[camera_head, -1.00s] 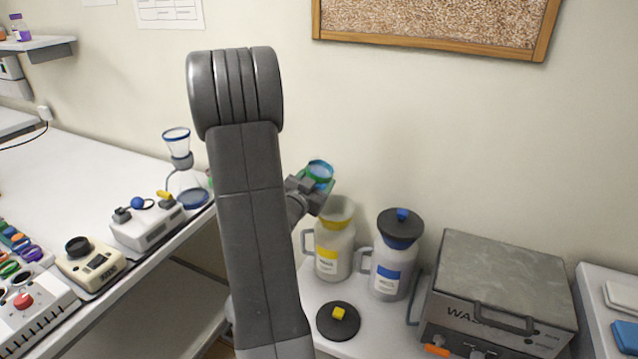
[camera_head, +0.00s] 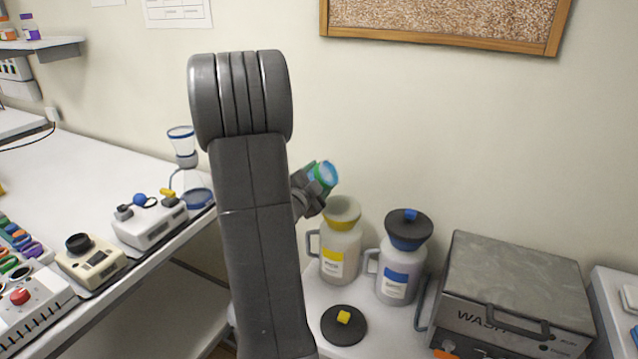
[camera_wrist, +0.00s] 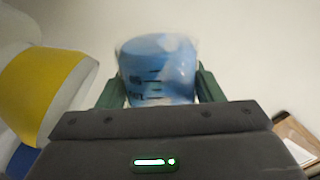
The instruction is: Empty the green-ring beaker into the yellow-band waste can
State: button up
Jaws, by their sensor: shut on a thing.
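My gripper (camera_head: 314,189) is shut on the green-ring beaker (camera_head: 325,174). The beaker is tilted to the right and holds blue liquid. It also shows between the green fingers in the wrist view (camera_wrist: 160,72). The yellow-band waste can (camera_head: 340,245) stands just below and to the right of the beaker, with its funnel mouth uncovered. Its yellow band shows large at the left of the wrist view (camera_wrist: 40,85). The beaker is above the can's mouth, apart from it. A black lid with a yellow knob (camera_head: 343,325) lies in front of the can.
A blue-band can (camera_head: 400,260) with its dark lid on stands close to the right of the yellow-band can. A grey wash unit (camera_head: 515,290) is farther right.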

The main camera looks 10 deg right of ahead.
aim_at(323, 173)
jog(key=shift+d+m+b, duration=0.1)
jog(key=shift+m+b, duration=0.9)
jog(key=shift+m, duration=0.9)
jog(key=shift+s+d+r+m, duration=0.15)
jog(key=shift+r+m, duration=0.3)
jog(key=shift+m, duration=0.35)
jog(key=shift+s+d+r+m+b, duration=0.15)
jog(key=shift+r+m+b, duration=0.2)
jog(key=shift+m+b, duration=0.6)
jog(key=shift+s+d+r+m+b, duration=0.2)
jog(key=shift+r+m+b, duration=0.25)
jog(key=shift+m+b, duration=0.55)
jog(key=shift+s+d+r+m+b, duration=0.1)
jog(key=shift+d+r+m+b, duration=0.2)
jog(key=shift+m+b, duration=0.65)
jog(key=shift+s+d+r+b, duration=0.1)
jog(key=shift+s+d+b, duration=0.05)
jog(key=shift+b, duration=0.5)
jog(key=shift+d+r+m, duration=0.1)
jog(key=shift+r+m, duration=0.05)
jog(key=shift+m, duration=0.25)
jog(key=shift+r, duration=0.1)
